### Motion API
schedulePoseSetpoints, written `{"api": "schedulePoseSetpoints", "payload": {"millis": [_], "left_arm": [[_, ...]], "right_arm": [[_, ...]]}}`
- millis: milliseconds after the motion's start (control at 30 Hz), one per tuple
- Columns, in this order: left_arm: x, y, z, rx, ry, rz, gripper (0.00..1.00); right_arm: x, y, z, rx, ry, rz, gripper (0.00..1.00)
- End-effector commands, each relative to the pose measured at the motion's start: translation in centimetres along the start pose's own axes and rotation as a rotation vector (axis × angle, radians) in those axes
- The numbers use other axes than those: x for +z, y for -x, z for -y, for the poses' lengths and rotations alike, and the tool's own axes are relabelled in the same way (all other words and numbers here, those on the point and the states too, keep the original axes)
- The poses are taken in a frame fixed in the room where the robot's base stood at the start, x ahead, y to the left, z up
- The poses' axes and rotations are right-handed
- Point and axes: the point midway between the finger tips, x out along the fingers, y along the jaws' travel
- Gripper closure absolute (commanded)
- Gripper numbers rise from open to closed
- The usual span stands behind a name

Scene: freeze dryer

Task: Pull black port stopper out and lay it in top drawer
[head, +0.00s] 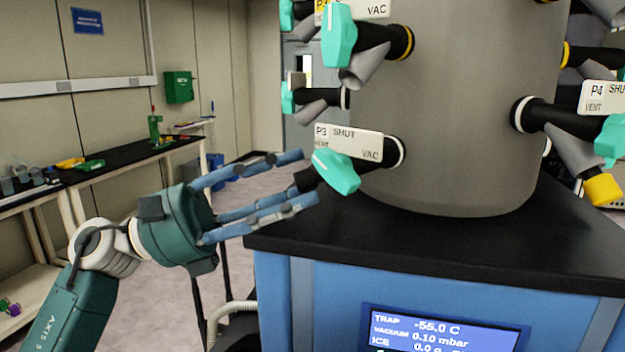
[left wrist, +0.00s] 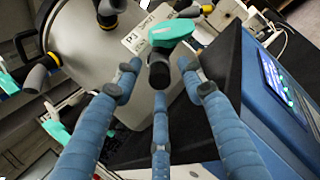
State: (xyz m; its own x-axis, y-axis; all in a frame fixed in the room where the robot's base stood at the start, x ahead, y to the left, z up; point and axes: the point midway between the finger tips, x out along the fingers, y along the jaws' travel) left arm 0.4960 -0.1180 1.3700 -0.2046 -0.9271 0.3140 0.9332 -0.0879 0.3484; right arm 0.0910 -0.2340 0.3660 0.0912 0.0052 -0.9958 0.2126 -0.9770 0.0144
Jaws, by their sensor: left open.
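The black port stopper (head: 304,181) sits in the outer end of port P3, under the teal valve handle (head: 336,171). In the left wrist view the stopper (left wrist: 158,74) faces the camera as a dark round end. My left gripper (head: 303,177) is open, with its blue fingers spread around the stopper. In the left wrist view the fingertips (left wrist: 158,79) lie left, right and below it; I cannot tell whether they touch it. My right gripper is out of view. No top drawer can be made out.
The grey drum (head: 460,110) stands on a black top (head: 420,240) over a blue cabinet with a screen (head: 440,330). Port P4 at right carries a yellow stopper (head: 603,190). A cluttered bench (head: 120,160) runs along the left wall. Open floor lies between.

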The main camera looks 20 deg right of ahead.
Motion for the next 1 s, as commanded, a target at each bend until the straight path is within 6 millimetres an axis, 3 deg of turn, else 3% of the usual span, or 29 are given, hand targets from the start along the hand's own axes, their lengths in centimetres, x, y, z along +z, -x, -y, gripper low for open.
{"api": "schedulePoseSetpoints", "payload": {"millis": [400,600,1000], "left_arm": [[0.02,-0.02,-0.02,0.0,0.0,0.0,0.61],[0.01,-0.02,-0.01,0.0,0.0,0.0,1.0],[-0.15,0.51,0.03,0.0,0.001,-0.001,1.0]], "right_arm": [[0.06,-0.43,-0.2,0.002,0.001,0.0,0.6],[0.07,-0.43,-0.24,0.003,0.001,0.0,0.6],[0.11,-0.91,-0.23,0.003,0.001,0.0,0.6]]}}
